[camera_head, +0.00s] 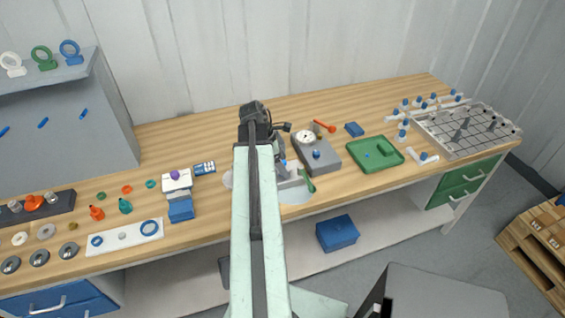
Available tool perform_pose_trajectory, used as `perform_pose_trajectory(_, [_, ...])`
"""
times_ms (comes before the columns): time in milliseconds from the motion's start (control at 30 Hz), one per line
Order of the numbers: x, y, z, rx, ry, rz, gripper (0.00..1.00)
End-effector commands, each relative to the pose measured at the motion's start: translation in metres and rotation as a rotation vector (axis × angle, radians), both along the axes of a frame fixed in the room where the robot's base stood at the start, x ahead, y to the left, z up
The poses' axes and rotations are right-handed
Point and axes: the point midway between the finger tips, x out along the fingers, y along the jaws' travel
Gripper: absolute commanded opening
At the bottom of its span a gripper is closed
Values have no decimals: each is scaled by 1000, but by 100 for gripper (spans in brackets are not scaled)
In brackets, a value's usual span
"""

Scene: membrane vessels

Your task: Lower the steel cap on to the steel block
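My arm rises through the middle of the picture and bends over the bench at its dark far joint. The end of the arm is small and mostly hidden behind my own arm links, so I cannot make out the fingertips or whether they hold anything. A small grey steel-looking block (291,187) stands on a pale round patch just right of my arm, partly covered by it. A small blue part shows just above it. I cannot pick out a steel cap with certainty there. Several grey ring-like discs (39,258) lie at the bench's left end.
A grey box with a dial (328,168), a green-handled tool (307,181) and a green tray (376,155) stand right of my arm. Blue blocks (181,210) and a white plate with rings (124,237) lie left. A wire rack (466,130) fills the far right.

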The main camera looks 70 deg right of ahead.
Motion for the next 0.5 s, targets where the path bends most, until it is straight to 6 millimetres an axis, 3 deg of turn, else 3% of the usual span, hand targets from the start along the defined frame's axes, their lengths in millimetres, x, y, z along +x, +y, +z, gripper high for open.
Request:
perform_pose_trajectory(333, [1,0,3,0,0,1,79])
perform_pose_trajectory(500, [7,3,23,0,0,0,79])
